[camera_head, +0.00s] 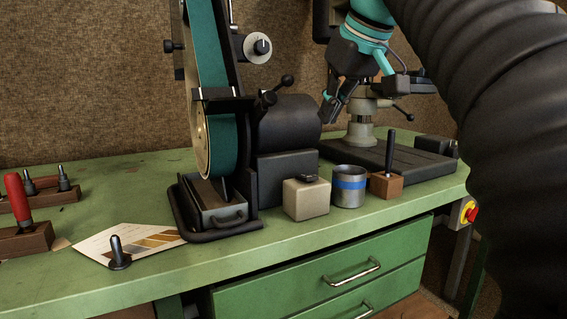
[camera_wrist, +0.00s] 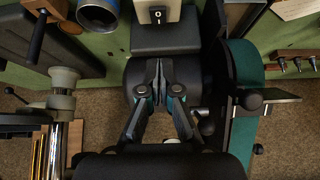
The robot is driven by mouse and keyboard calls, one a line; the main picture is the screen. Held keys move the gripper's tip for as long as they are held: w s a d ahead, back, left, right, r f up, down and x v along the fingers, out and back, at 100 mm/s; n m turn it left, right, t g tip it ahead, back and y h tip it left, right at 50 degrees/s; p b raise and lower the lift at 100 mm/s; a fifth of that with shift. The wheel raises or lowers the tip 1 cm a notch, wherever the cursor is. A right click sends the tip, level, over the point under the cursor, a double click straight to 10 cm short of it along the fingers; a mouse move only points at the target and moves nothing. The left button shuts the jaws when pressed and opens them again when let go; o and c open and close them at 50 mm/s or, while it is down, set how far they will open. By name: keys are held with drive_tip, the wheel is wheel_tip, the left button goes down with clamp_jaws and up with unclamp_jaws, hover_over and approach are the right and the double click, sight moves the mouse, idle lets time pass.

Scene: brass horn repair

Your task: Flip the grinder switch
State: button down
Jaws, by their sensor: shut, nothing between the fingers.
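My gripper (camera_head: 329,114) is shut and empty, above and behind the switch, beside the rounded motor housing (camera_head: 289,122). In the wrist view the closed fingertips (camera_wrist: 158,66) point toward the switch and are apart from it.
The belt grinder (camera_head: 221,147) stands left of the box. A drill-press-like stand (camera_head: 360,132) is behind. A red knob (camera_head: 472,214) is on the bench side.

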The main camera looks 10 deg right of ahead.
drive_tip(key=shift+w+r, duration=0.15)
drive_tip(key=shift+r, duration=0.6)
drive_tip(key=shift+f, duration=0.15)
drive_tip(key=b, duration=0.2)
hover_over(307, 176)
drive_tip(key=s, duration=0.1)
drive_tip(key=f, duration=0.7)
drive_tip(key=shift+s+d+f, duration=0.2)
drive_tip(key=shift+d+f, duration=0.05)
drive_tip(key=shift+f, duration=0.1)
wheel_tip(307, 176, down, 2)
drive_tip(key=shift+f+b, duration=0.2)
drive_tip(key=shift+b, duration=0.35)
drive_tip(key=shift+s+d+f, duration=0.1)
drive_tip(key=shift+s+f, duration=0.05)
drive_tip(key=shift+f, duration=0.8)
drive_tip(key=shift+b, duration=0.3)
